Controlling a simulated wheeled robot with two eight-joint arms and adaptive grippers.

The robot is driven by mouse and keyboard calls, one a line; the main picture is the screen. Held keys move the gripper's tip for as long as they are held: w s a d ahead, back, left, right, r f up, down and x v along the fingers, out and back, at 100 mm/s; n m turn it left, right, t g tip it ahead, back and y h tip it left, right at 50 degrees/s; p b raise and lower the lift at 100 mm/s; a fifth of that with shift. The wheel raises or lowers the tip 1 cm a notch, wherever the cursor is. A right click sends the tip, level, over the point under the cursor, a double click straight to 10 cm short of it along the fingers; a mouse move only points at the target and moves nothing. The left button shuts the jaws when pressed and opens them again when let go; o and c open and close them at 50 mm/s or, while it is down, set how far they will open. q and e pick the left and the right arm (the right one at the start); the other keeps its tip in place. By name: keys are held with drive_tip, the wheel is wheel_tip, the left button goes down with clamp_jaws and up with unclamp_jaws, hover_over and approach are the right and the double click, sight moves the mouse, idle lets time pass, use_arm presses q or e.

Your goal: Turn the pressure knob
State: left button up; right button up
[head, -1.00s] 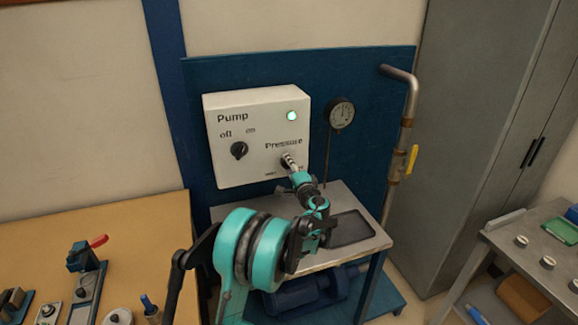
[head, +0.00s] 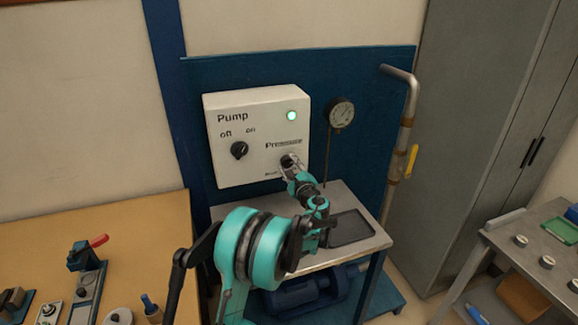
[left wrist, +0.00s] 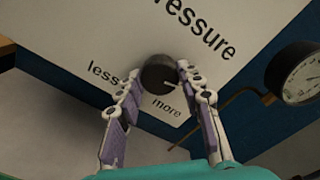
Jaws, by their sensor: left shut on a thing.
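The black pressure knob (head: 289,160) sits low on the right of the white control box (head: 230,110), under the word "Pressure". In the left wrist view the knob (left wrist: 159,74) is between the fingertips of my left gripper (left wrist: 157,78), and its pale mark points toward "more". My left gripper (head: 291,165) is shut on the knob; its right finger touches the knob's side and the left fingertip is close beside it. The green lamp on the box is lit. The pressure gauge (head: 341,112) stands right of the box; it also shows in the left wrist view (left wrist: 296,74). My right gripper is out of view.
The pump's off/on knob (head: 239,150) is on the left of the box. A pipe with a yellow-handled valve (head: 411,161) runs down at the right. A metal table (head: 335,200) stands under the box. A wooden bench (head: 130,225) is at the left.

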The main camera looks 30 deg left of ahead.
use_arm(q)
drive_tip(key=shift+m, duration=0.8)
drive_tip(key=o, duration=1.2)
drive_tip(key=shift+c, duration=0.2)
drive_tip(key=shift+d, duration=0.1)
drive_tip(key=v, duration=1.2)
